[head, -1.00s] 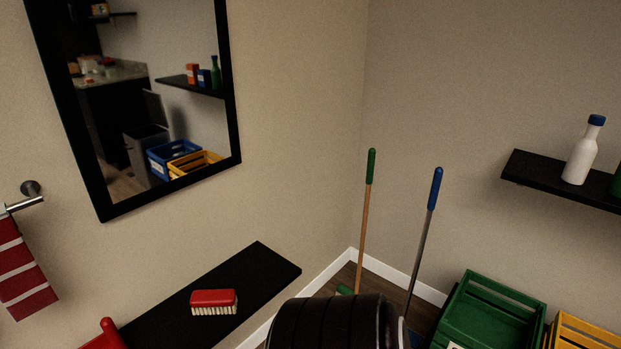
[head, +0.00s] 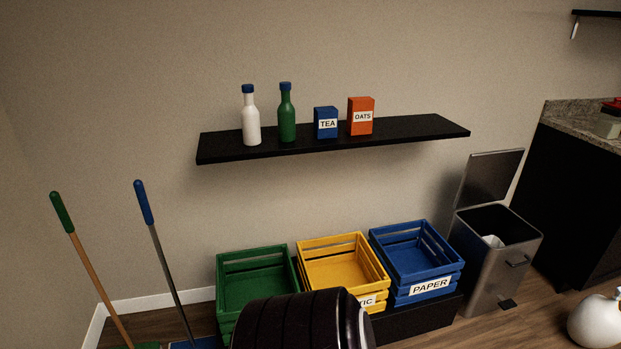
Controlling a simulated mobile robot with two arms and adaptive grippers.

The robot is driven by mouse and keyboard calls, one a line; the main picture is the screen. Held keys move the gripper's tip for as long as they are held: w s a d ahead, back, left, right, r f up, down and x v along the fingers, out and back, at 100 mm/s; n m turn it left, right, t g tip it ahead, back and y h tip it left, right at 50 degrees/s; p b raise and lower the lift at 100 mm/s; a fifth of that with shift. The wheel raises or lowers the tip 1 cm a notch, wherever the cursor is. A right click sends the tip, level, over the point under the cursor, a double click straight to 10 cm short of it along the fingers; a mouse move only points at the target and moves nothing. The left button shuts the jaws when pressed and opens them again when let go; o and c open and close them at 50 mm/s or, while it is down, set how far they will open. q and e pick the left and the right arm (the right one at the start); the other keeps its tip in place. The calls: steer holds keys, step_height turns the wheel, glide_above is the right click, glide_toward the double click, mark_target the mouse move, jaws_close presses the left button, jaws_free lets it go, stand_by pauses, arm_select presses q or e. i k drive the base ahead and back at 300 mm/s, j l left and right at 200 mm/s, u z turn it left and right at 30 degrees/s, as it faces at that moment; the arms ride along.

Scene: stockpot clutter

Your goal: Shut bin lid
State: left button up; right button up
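A grey metal pedal bin (head: 492,262) stands on the floor at the right in the head view, beside the blue crate. Its lid (head: 490,178) is raised, tilted back towards the wall, so the bin's mouth is open. A pedal (head: 507,304) shows at the bin's lower front. Neither of my grippers is in view.
Green (head: 258,280), yellow (head: 345,265) and blue (head: 415,258) crates stand left of the bin. A dark counter (head: 567,190) is at its right. A white rounded object (head: 598,322) sits on the floor at front right. A shelf (head: 420,130) hangs above the crates.

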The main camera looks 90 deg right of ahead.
mark_target(488, 177)
steer(key=z, duration=4.2)
